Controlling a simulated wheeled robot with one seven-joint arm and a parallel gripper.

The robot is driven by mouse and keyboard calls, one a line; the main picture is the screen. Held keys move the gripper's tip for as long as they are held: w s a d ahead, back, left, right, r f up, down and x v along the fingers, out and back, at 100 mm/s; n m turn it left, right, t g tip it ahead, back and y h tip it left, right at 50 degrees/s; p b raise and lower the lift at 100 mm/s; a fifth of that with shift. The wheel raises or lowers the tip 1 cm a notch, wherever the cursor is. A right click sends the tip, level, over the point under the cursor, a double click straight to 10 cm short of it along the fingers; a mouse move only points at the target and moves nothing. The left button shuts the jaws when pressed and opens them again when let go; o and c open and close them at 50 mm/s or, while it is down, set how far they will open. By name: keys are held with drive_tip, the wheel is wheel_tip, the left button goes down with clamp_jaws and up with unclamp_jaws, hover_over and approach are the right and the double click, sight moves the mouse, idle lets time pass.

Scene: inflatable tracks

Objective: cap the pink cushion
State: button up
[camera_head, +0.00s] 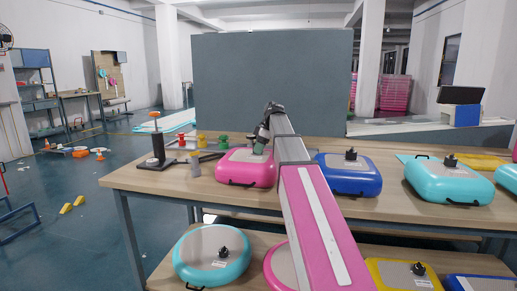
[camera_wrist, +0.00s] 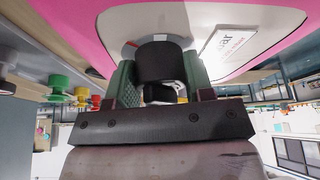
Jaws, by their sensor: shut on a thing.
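The pink cushion (camera_head: 235,172) lies on the upper wooden table, with a grey top panel and a black handle at its front. My gripper (camera_head: 260,143) points down over its top. In the wrist view the pink cushion (camera_wrist: 85,35) fills the upper part, with a white label beside its round valve area. My gripper (camera_wrist: 160,72) has its green fingers on both sides of a black cap (camera_wrist: 160,60) and is shut on it. The cap is at the valve area; whether it is seated there is hidden.
A blue cushion (camera_head: 347,183) and a teal cushion (camera_head: 450,188) lie to the right on the table. A black stand with an orange top (camera_head: 155,116), a grey cylinder (camera_head: 195,165), yellow (camera_head: 200,139) and green (camera_head: 223,140) pieces stand left. More cushions lie on the lower shelf.

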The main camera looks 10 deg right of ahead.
drive_tip(key=shift+n+g, duration=0.4)
drive_tip(key=shift+n, duration=0.5)
drive_tip(key=shift+w+n+g, duration=0.2)
drive_tip(key=shift+n+g, duration=0.1)
drive_tip(key=shift+n, duration=0.7)
drive_tip(key=n+g, duration=0.1)
drive_tip(key=n, duration=0.1)
drive_tip(key=shift+n, duration=0.4)
drive_tip(key=o, duration=1)
drive_tip(key=shift+s, duration=0.1)
drive_tip(key=shift+c, duration=0.2)
drive_tip(key=shift+r, duration=0.15)
